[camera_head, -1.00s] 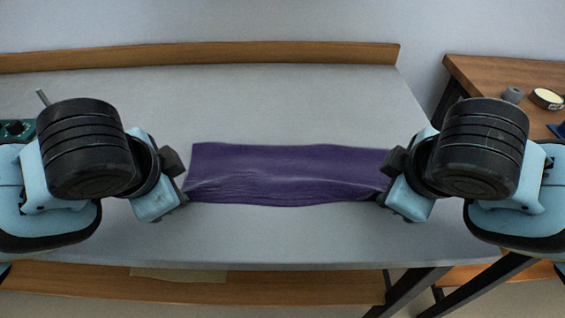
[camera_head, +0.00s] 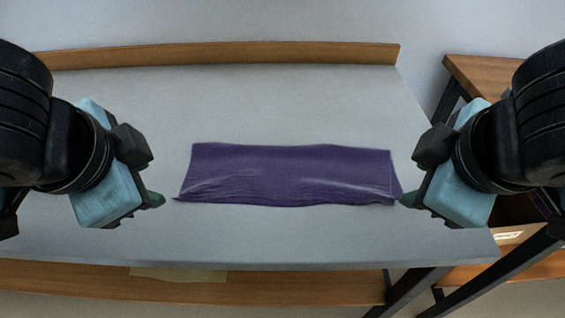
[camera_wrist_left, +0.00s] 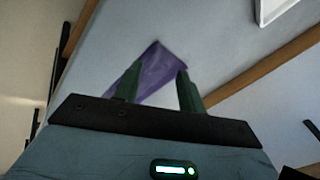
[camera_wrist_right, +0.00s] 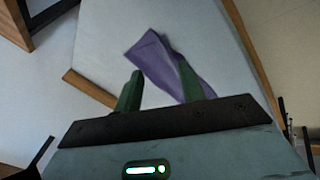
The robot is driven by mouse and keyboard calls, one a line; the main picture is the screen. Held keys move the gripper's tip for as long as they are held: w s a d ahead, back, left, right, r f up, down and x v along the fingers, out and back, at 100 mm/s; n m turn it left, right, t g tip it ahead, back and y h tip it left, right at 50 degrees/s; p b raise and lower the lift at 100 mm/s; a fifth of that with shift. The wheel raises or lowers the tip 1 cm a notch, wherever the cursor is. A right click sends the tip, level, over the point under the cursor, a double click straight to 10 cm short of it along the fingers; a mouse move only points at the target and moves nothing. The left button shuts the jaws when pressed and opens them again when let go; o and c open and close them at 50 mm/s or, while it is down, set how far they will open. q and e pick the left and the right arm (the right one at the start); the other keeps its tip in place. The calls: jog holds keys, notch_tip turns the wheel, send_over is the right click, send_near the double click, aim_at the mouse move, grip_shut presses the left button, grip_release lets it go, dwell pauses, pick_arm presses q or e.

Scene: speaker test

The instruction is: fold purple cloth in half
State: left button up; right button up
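The purple cloth (camera_head: 288,175) lies flat on the grey table as a wide, narrow strip with small wrinkles along its near left part. It also shows in the left wrist view (camera_wrist_left: 160,72) and the right wrist view (camera_wrist_right: 160,62). My left gripper (camera_head: 158,199) is just left of the cloth's near left corner, apart from it. In the left wrist view its green fingers (camera_wrist_left: 156,82) are spread and empty. My right gripper (camera_head: 406,199) is at the cloth's near right corner. In the right wrist view its fingers (camera_wrist_right: 160,85) are spread, with nothing gripped.
The grey table (camera_head: 290,105) is clear around the cloth. A wooden ledge (camera_head: 220,54) runs along its back edge. A wooden side table (camera_head: 490,75) stands at the right, partly hidden by my right arm.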

pick_arm(q)
jog(key=shift+s+r, duration=0.45)
jog(key=shift+r, duration=0.1)
pick_arm(e)
jog(key=shift+s+r, duration=0.45)
jog(key=shift+r, duration=0.1)
pick_arm(q)
jog(key=shift+c, duration=0.3)
pick_arm(e)
jog(key=shift+c, duration=0.3)
